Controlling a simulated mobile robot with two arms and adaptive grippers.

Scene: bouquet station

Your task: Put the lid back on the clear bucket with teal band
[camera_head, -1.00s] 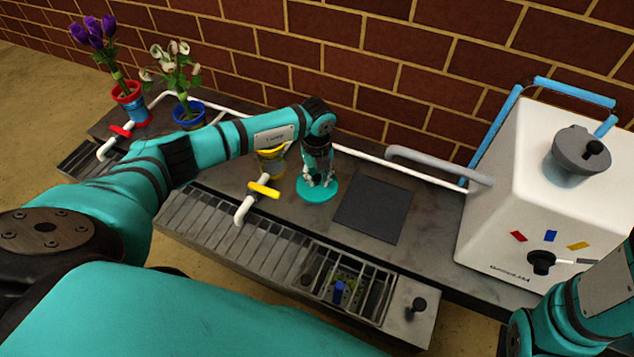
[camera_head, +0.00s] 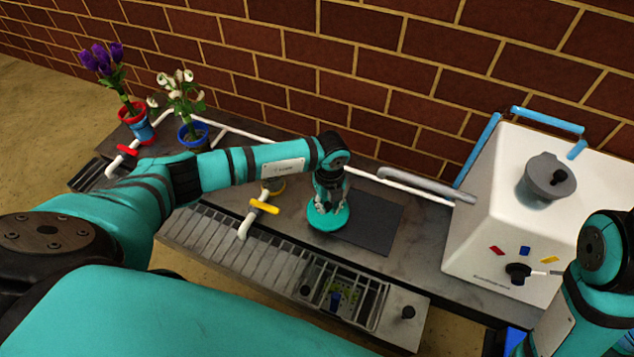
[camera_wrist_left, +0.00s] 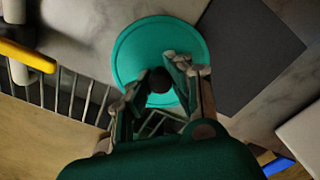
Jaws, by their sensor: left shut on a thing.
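My left gripper (camera_head: 330,196) is shut on the dark knob (camera_wrist_left: 160,80) of a round teal lid (camera_head: 328,217). The lid also shows large in the left wrist view (camera_wrist_left: 150,42), between and beyond the fingers. In the head view the lid overlaps the left edge of the dark mat and looks slightly tilted; its height above the counter is hard to judge. I cannot make out a clear bucket with a teal band in either view. My right arm shows at the right edge, but its gripper is out of view.
A dark square mat (camera_head: 375,222) lies on the grey counter (camera_head: 427,242). A yellow-handled tap (camera_head: 264,207) and slatted drain (camera_head: 205,238) are in front. A white machine (camera_head: 490,220) stands right. Potted purple (camera_head: 103,60) and white (camera_head: 181,95) flowers stand left.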

